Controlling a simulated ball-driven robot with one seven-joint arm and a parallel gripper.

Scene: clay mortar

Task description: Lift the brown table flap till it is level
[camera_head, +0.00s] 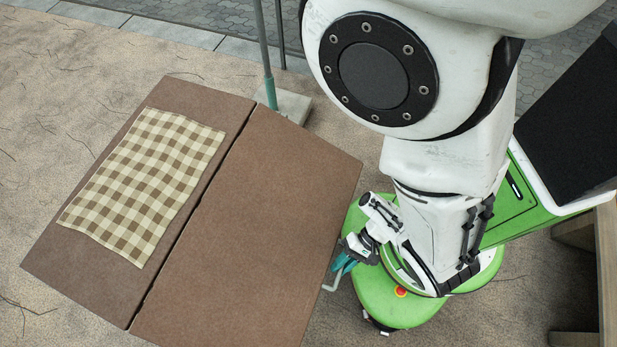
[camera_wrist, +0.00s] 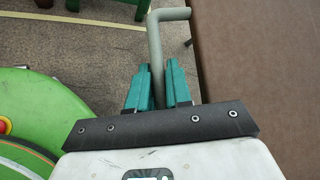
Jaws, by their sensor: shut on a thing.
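The brown table flap (camera_head: 265,230) is the right half of the table, along a dark seam from the fixed brown top (camera_head: 62,262). Its far edge bends away from the line of the fixed top, so it looks tilted down toward my side. A bent grey handle (camera_head: 331,285) sticks out at its outer edge. My gripper (camera_head: 345,262) is shut on this handle. In the wrist view the teal fingers of my gripper (camera_wrist: 160,90) stand on both sides of the handle (camera_wrist: 156,45), and the flap (camera_wrist: 262,60) fills the right side.
A checked cloth (camera_head: 145,185) lies flat on the fixed top. A post (camera_head: 268,70) in a concrete foot (camera_head: 293,106) stands behind the table's far edge. Wooden furniture (camera_head: 606,265) shows at the right edge. The sandy ground at the left is clear.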

